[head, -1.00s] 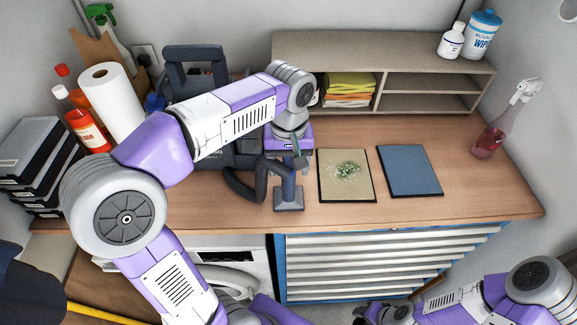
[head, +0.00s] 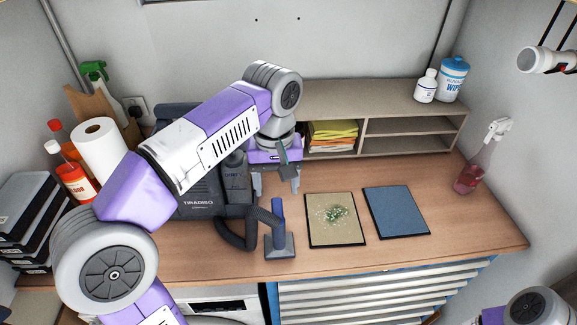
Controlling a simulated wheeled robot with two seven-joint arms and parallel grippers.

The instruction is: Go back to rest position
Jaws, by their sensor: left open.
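My left arm reaches over the wooden worktop from the left. My left gripper (head: 275,182) is open and empty, pointing down above the worktop. It is behind and above a blue-handled vacuum nozzle (head: 279,238), which stands upright on the worktop, apart from the fingers. The nozzle's dark hose (head: 230,238) runs to a black vacuum (head: 199,199), partly hidden behind my left arm. My right arm shows only in part at the lower right corner, and its gripper is out of the picture.
A tan mat (head: 318,236) with green and white bits lies right of the nozzle, beside a blue mat (head: 396,211). A shelf (head: 408,144) stands at the back. A spray bottle (head: 474,170) is at the right, a paper roll (head: 104,150) at the left. The right worktop is mostly clear.

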